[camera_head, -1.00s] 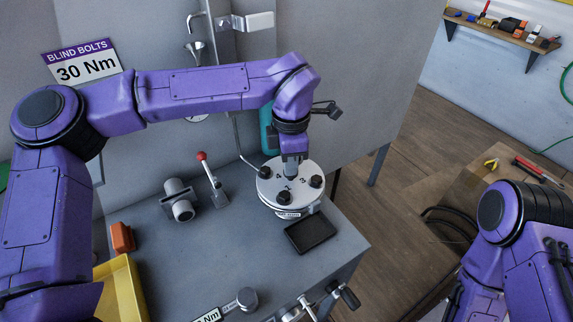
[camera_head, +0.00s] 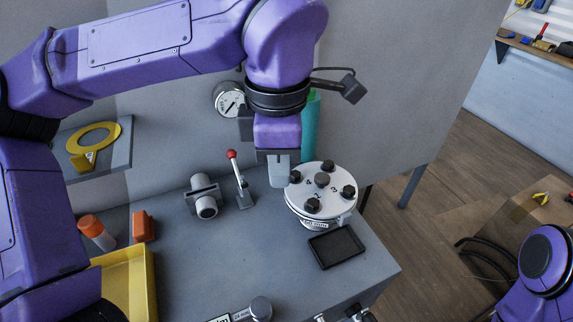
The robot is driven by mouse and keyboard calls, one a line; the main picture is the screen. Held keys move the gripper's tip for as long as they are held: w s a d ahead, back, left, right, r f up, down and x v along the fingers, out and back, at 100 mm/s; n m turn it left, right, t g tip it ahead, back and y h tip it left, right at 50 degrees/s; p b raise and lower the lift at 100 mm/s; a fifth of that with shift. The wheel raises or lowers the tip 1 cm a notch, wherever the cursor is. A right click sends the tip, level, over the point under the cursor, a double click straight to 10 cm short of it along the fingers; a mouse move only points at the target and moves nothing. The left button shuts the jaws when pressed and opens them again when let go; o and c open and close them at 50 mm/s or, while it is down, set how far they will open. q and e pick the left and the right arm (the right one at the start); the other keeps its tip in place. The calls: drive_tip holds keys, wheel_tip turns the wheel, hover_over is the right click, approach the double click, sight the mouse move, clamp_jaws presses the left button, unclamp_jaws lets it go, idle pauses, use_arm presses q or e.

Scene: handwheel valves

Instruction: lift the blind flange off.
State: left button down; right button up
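The blind flange (camera_head: 334,204) is a round, pale grey disc on the bench's right part. Several black bolt heads sit around its rim, with a dark knob (camera_head: 322,179) near its middle and printed numbers between. A white label is on the side below it. My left gripper (camera_head: 279,186) points down at the flange's left edge, overlapping it slightly in the picture. Its fingers show as one grey block, so their opening and any contact are unclear. I see nothing held in it. My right arm shows at the lower right; its gripper is outside the frame.
A black tray (camera_head: 337,248) lies in front of the flange. A red-knobbed lever (camera_head: 239,175) and a grey pipe fitting (camera_head: 205,200) stand to the left. A yellow bin (camera_head: 128,285) is at front left. A wall panel rises behind; the bench's middle is clear.

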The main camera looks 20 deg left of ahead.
use_arm(q)
drive_tip(key=shift+c, duration=1.9)
unclamp_jaws()
drive_tip(key=shift+w, duration=0.1)
